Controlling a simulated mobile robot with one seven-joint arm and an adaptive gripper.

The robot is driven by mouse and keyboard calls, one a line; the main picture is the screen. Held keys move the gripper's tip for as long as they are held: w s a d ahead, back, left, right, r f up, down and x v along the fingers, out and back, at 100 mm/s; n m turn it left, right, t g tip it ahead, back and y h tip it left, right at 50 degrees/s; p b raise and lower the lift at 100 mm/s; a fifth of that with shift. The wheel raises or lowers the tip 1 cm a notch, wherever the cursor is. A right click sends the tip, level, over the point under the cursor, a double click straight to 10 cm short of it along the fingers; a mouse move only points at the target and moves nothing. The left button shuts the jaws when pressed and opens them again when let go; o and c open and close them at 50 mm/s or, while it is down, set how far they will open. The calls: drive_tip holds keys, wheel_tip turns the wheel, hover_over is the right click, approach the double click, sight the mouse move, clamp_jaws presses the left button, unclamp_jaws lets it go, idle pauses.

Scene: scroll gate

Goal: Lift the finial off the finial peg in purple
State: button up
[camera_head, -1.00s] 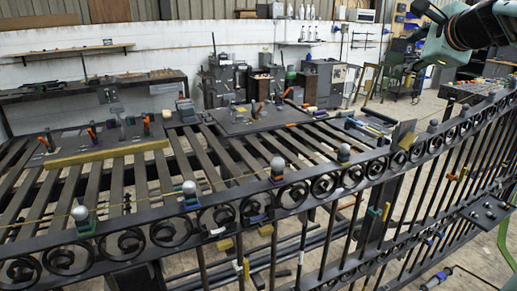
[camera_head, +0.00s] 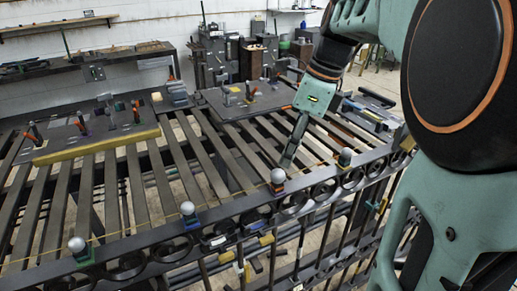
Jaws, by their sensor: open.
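Grey ball-shaped finials stand upright on small coloured pegs along the black gate's top rail (camera_head: 135,246). One finial (camera_head: 76,244) is at the left on a green peg, another finial (camera_head: 187,208) on a greenish-blue peg. A third finial (camera_head: 278,176) sits on a dark peg with an orange part. Which peg is purple is too small to tell surely. My gripper (camera_head: 289,158) is open and empty, pointing down, close above and right of the third finial in the picture; contact cannot be judged.
Behind the rail is a slatted bench with a yellow bar (camera_head: 95,146) and a dark plate (camera_head: 243,100) with tools. Small coloured blocks hang along the gate's front.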

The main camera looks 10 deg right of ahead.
sight(280, 170)
drive_tip(key=x, duration=0.9)
drive_tip(key=shift+s+a, duration=0.1)
drive_tip(key=shift+a, duration=0.15)
drive_tip(key=shift+r, duration=0.1)
drive_tip(key=shift+c, duration=0.4)
clamp_jaws()
